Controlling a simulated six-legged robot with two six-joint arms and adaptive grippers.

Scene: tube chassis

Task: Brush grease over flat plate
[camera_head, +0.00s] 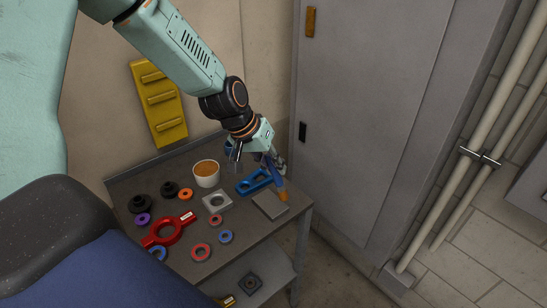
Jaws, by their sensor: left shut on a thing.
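My left gripper (258,155) is shut on a brush (276,175) above the right end of the workbench. The brush has a blue handle and an orange tip that points down. The tip appears at the far right edge of the flat grey plate (270,206); I cannot tell whether it touches. The plate lies on the bench top near its right front corner. A white cup (206,181) with orange grease (206,167) stands to the left of the gripper. No grease shows clearly on the plate. My right gripper is not in view.
The grey workbench (207,275) also holds a blue tool (254,182), a square grey block with a hole (217,202), a red ring with handles (168,231) and several small rings. A grey cabinet (365,110) stands close on the right. A yellow rack (158,105) is on the wall behind.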

